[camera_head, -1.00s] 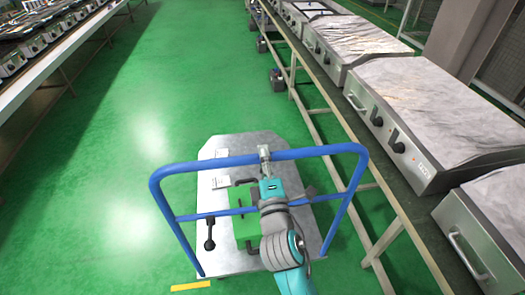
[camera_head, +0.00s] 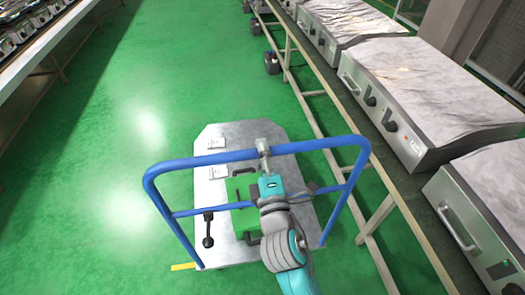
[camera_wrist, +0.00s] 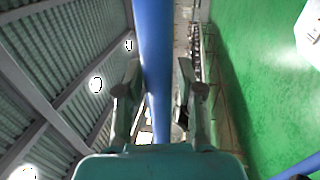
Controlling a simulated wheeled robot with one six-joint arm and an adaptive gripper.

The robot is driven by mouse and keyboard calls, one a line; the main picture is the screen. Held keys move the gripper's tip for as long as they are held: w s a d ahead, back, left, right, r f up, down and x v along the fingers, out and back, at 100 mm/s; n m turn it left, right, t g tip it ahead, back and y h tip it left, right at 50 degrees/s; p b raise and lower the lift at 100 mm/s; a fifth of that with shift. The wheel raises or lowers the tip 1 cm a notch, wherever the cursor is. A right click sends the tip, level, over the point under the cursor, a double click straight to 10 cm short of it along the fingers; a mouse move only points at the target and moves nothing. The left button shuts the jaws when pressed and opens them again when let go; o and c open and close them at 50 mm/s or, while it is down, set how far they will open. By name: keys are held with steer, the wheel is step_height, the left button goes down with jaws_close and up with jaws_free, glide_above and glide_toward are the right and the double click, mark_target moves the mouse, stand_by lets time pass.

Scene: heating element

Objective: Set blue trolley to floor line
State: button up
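The blue trolley has a grey deck (camera_head: 225,140) and a blue handle frame (camera_head: 210,162) near me. My gripper (camera_head: 264,150) is at the middle of the handle's top bar. A short yellow floor line (camera_head: 183,267) shows at the deck's near left corner. Its right end reaches the deck edge; whether it continues under the deck is hidden.
A long bench with grey flat-topped heating units (camera_head: 430,95) runs close along the right, its legs (camera_head: 375,215) near the trolley. Another bench (camera_head: 40,55) stands at the upper left. Green floor (camera_head: 110,160) is clear on the left.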

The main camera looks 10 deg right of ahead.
steer(key=shift+o, duration=0.3)
steer(key=s+f, duration=0.2)
steer(key=s, duration=0.9)
steer(key=shift+s+a, duration=0.2)
steer(key=shift+s, duration=0.2)
steer(key=shift+f, duration=0.1)
steer(key=s+d+f+m+g+y, duration=0.3)
steer(key=s+d+f+m+g, duration=0.15)
steer(key=s+f, duration=0.75)
steer(key=s+d+m+h, duration=0.2)
steer(key=s+d+m, duration=0.2)
steer(key=s+m, duration=0.9)
steer(key=s+g, duration=0.1)
steer(key=s, duration=0.3)
steer(key=shift+d, duration=0.15)
steer(key=shift+c, duration=0.2)
stand_by(0.4)
